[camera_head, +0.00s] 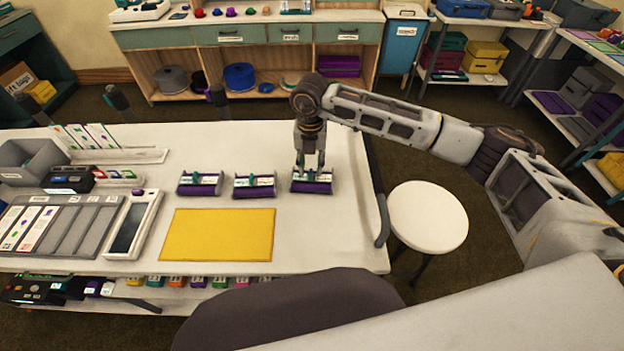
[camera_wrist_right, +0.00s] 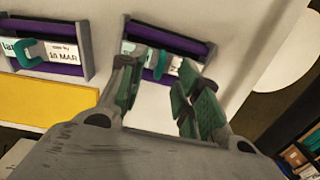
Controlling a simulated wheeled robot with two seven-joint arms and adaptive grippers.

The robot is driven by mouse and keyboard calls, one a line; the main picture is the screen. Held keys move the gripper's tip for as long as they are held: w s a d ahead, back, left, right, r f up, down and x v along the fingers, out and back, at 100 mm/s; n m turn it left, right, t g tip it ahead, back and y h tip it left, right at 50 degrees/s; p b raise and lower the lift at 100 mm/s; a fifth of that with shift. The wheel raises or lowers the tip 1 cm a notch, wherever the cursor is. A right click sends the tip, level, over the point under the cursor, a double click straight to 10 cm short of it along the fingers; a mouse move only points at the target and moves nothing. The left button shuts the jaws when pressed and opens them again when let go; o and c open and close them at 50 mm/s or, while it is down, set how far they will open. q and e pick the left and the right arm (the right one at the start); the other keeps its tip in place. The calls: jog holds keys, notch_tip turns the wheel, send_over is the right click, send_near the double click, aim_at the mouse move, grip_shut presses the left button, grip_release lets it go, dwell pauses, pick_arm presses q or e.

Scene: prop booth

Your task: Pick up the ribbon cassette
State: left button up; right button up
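Three similar ribbon cassettes, purple with grey ends, white labels and teal parts, lie in a row on the white cart top: a left one (camera_head: 200,184), a middle one (camera_head: 255,187) and a right one (camera_head: 312,187). My right gripper (camera_head: 311,167) points down at the right cassette. In the right wrist view my right gripper (camera_wrist_right: 160,75) has its two green-padded fingers apart, with the right cassette (camera_wrist_right: 180,45) at their tips. I cannot tell whether they touch it. Another cassette (camera_wrist_right: 45,72) lies left of it there. My left gripper is not in view.
A yellow mat (camera_head: 218,235) lies in front of the cassettes. A grey slotted tray (camera_head: 62,228), a grey bin (camera_head: 32,162) and a handheld device (camera_head: 133,225) fill the cart's left side. A white round stool (camera_head: 428,216) stands right of the cart.

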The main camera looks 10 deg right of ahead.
aim_at(312, 177)
jog(key=shift+f, duration=1.35)
grip_shut()
